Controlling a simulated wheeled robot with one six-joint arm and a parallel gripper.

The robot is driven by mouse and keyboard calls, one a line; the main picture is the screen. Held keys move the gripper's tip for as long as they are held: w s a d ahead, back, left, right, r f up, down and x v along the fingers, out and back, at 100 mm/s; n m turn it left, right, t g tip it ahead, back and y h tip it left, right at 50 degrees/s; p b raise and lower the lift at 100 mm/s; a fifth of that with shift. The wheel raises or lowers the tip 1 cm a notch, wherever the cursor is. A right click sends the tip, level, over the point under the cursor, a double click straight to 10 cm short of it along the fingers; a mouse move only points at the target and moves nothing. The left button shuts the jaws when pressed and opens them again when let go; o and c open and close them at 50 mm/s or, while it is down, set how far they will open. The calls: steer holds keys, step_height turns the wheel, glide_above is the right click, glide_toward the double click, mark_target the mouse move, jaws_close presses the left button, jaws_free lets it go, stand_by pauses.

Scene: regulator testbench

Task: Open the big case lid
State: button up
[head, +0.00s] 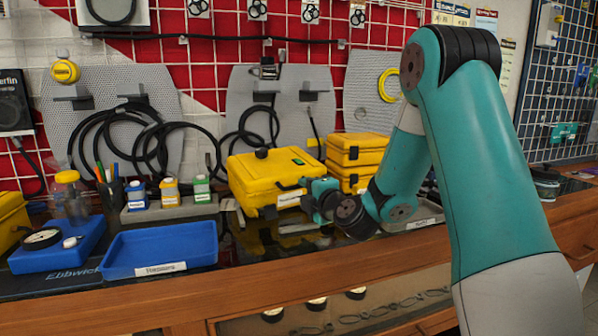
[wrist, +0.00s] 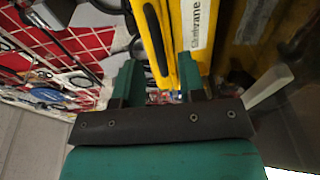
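The big yellow case (head: 262,180) stands on the bench with its lid down. It has a black knob on top and a white label on its front. My gripper (head: 322,192) is at the case's right front corner, partly hiding that side. In the wrist view the case (wrist: 175,22) appears beyond the fingertips, with a dark handle and the white label. My gripper (wrist: 158,68) is open, its two green fingers apart. The right finger overlaps the yellow face; I cannot tell whether it touches.
Two smaller stacked yellow cases (head: 357,150) stand to the right. A blue tray (head: 160,250) lies at the left front, with small bottles (head: 170,190) behind it. A grey tray (head: 425,215) is at the right. Cables hang on the back wall.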

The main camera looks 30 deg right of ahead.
mark_target(300, 187)
steer(key=shift+w+d+f+p, duration=0.15)
steer(key=shift+w+p, duration=0.9)
steer(key=shift+w, duration=1.2)
steer(key=shift+c, duration=0.2)
jaws_close()
